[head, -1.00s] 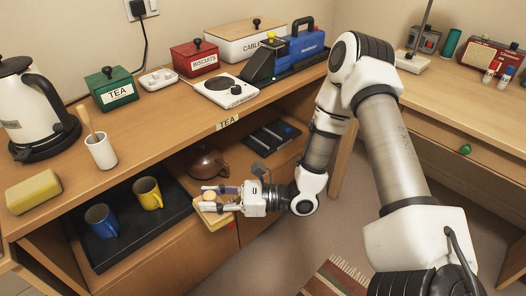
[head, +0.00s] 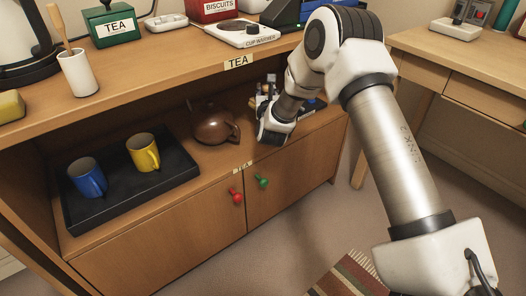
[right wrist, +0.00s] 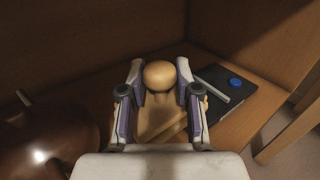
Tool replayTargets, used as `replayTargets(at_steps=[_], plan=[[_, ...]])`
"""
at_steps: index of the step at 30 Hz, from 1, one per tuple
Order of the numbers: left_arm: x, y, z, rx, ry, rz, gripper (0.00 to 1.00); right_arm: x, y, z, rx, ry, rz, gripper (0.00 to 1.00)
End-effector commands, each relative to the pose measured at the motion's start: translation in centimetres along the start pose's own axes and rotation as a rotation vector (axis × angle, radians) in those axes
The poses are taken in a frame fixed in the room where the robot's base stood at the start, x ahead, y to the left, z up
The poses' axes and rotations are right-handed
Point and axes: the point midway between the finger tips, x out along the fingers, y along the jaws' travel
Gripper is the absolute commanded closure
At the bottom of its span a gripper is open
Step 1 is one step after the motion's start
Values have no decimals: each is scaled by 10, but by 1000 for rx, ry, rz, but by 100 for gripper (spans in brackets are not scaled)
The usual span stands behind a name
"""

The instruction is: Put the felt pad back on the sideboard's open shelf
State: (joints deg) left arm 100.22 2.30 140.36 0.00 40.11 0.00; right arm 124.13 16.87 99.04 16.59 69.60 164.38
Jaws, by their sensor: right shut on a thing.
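I cannot tell whether the pad touches the shelf board. My left gripper is not in view.
The brown teapot (head: 214,124) stands close on the left and also shows in the right wrist view (right wrist: 45,140). A dark flat case (right wrist: 228,100) with a blue disc lies close on the right. A black tray (head: 115,207) holds blue and yellow mugs. The sideboard top is above.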

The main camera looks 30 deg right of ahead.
Motion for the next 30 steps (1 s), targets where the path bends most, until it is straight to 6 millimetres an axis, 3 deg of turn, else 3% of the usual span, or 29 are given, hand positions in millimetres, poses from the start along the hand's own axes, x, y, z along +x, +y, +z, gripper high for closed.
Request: replayTargets(at_steps=[1, 3, 8, 12, 21, 30], plan=[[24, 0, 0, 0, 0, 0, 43, 2, 4, -13, 1, -5, -13, 100], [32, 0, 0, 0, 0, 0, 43, 4, 8, -14, 0, -2, -24, 100], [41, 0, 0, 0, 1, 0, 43, 5, 10, -23, -1, 1, -31, 100], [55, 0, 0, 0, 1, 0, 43, 5, 10, -57, -3, 5, -31, 100], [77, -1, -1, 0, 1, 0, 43, 4, 10, -107, -2, 2, -30, 100], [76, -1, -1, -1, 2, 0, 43, 4, 10, -110, -1, 1, -30, 100]])
